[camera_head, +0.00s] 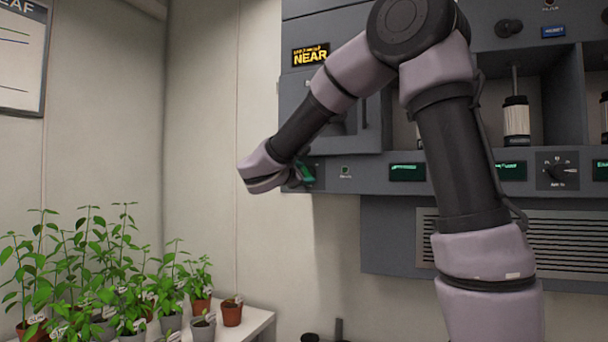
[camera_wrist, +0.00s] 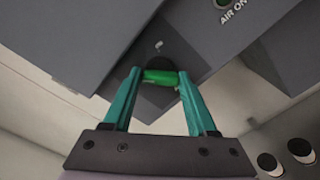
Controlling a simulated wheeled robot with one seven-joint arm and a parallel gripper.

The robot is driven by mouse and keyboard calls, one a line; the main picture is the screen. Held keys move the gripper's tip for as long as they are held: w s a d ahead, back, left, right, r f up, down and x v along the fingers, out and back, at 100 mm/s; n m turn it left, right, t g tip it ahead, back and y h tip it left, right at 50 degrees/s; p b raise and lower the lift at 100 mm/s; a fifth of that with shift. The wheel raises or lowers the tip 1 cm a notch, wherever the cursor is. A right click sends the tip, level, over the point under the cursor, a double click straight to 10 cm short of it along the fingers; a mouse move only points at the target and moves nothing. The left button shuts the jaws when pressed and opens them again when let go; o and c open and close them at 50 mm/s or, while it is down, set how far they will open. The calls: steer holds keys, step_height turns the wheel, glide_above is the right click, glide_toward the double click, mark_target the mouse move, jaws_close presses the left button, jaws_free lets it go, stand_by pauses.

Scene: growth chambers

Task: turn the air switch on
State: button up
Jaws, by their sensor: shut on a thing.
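The air switch (camera_wrist: 161,76) shows in the wrist view as a short green handle on a dark round base, on a dark plate of the grey panel. My gripper (camera_wrist: 159,81) has its two teal fingers on either side of this handle and is shut on it. In the head view my gripper (camera_head: 304,173) is at the lower left corner of the panel; the switch is largely hidden there. A green indicator (camera_wrist: 222,3) above the words AIR ON is cut by the wrist view's top edge. It also shows, small, in the head view (camera_head: 344,170).
The grey panel (camera_head: 375,184) carries several green displays, a rotary dial (camera_head: 557,170) and a NEAR sign (camera_head: 310,55). A vent (camera_head: 570,240) lies below. Potted plants stand on a white table (camera_head: 258,322) at lower left. Open space lies left of my gripper.

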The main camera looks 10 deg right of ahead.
steer(key=m, duration=1.2)
steer(key=shift+m, duration=0.3)
steer(key=shift+f+m, duration=0.1)
steer(key=shift+m, duration=1.7)
steer(key=o, duration=1.4)
steer(key=shift+c, duration=0.2)
steer(key=shift+s+a, duration=0.1)
